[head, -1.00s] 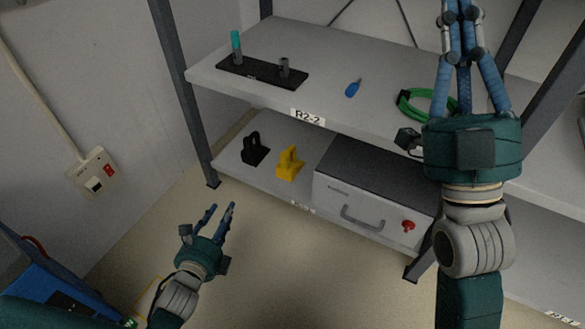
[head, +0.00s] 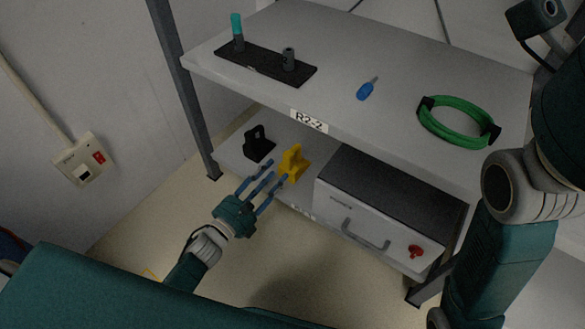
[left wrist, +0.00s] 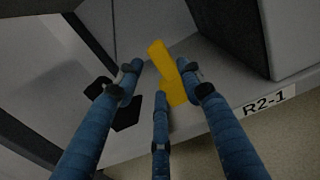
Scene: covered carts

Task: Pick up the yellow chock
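The yellow chock (head: 293,161) stands on the lower shelf, between a black chock and a white drawer unit. My left gripper (head: 265,185) is open in front of the lower shelf, its blue fingers pointing at the yellow chock. In the left wrist view the yellow chock (left wrist: 171,76) shows just beyond the fingertips, partly hidden by them. My left gripper (left wrist: 160,85) appears empty there, and I cannot tell whether a finger touches the chock. My right arm shows at the right edge of the head view, but its fingers are out of the picture.
The black chock (head: 257,144) stands left of the yellow one. The drawer unit (head: 380,212) stands close on its right. The upper shelf (head: 330,60) overhangs and carries a black holder (head: 265,66), a blue screwdriver (head: 366,90) and a green coil (head: 455,135). A shelf post (head: 180,85) stands at the left.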

